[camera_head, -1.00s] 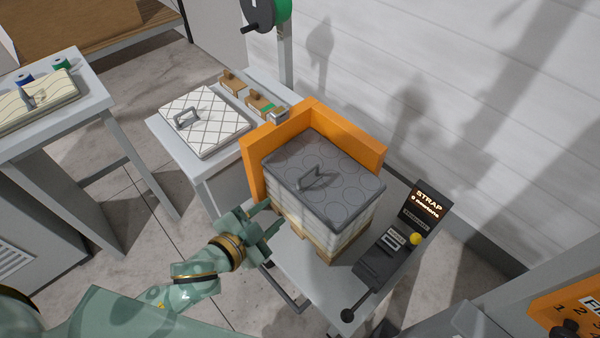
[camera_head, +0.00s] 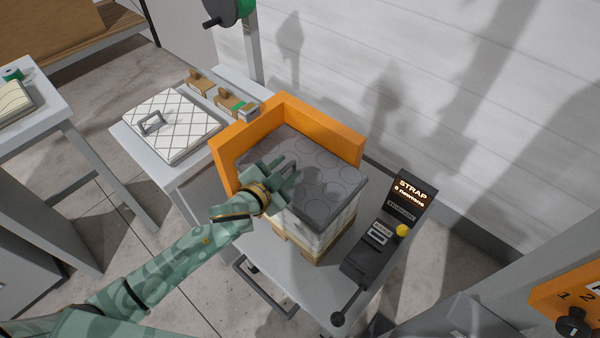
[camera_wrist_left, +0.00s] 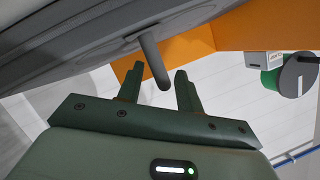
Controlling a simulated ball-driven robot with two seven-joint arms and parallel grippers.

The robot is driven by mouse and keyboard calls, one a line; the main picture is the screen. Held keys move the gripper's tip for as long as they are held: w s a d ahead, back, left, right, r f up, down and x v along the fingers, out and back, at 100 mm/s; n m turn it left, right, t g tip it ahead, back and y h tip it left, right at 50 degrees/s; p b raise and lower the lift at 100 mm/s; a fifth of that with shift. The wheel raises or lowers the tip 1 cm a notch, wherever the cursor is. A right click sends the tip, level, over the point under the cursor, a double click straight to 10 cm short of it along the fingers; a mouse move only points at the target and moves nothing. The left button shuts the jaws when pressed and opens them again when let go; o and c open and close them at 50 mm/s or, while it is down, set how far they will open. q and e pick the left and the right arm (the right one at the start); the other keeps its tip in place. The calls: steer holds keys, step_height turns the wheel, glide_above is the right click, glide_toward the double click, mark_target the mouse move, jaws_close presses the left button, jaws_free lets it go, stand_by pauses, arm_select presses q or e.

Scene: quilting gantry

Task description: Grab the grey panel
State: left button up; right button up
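The grey panel (camera_head: 327,190), dark with a pattern of circles, lies on top of a pale stack on a pallet. Its handle is mostly hidden behind my left gripper (camera_head: 283,174) in the head view. In the left wrist view, the panel (camera_wrist_left: 70,38) fills the upper left, and its handle (camera_wrist_left: 151,58) projects from it. The fingers of my left gripper (camera_wrist_left: 158,86) stand apart on either side of the handle's bar, with gaps visible. My right gripper is not in view.
An orange corner guard (camera_head: 300,112) stands behind the stack on two sides. A control box (camera_head: 375,245) with a screen, yellow knob and lever is at the right. A white quilted panel (camera_head: 172,122) lies on the table at the left.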

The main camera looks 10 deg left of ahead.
arm_select(q)
steer(key=shift+w+d, duration=0.1)
steer(key=shift+w, duration=0.1)
steer(key=shift+s, duration=0.1)
jaws_close()
steer(key=shift+r, duration=0.1)
